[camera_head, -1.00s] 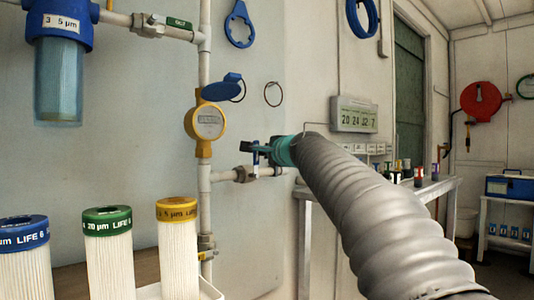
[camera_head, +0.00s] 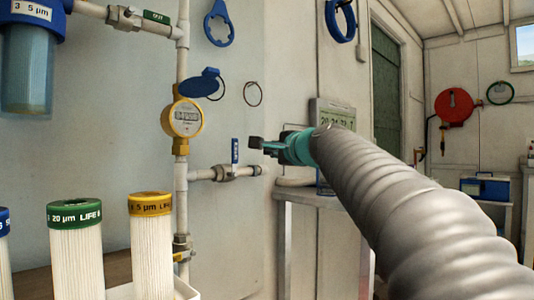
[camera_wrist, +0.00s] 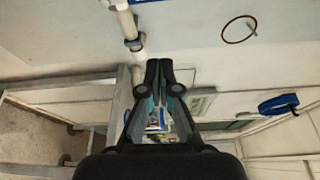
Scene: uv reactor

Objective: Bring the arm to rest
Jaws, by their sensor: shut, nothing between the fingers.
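My arm reaches in from the lower right of the head view inside a grey ribbed sleeve. My gripper (camera_head: 262,146) is at its end, dark-fingered with a teal body, pointing left toward the wall pipes. It appears just right of a small valve with an upright blue lever (camera_head: 235,151); the true gap in depth is hard to judge. In the wrist view my gripper (camera_wrist: 158,64) has its fingertips together, with nothing seen between them.
A yellow meter (camera_head: 183,118) with a raised blue lid sits on the vertical pipe. Filter cartridges with green (camera_head: 75,213) and yellow (camera_head: 150,204) caps stand at lower left. A bench (camera_head: 310,196) stands behind the arm. A red reel (camera_head: 454,105) hangs at the far right.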

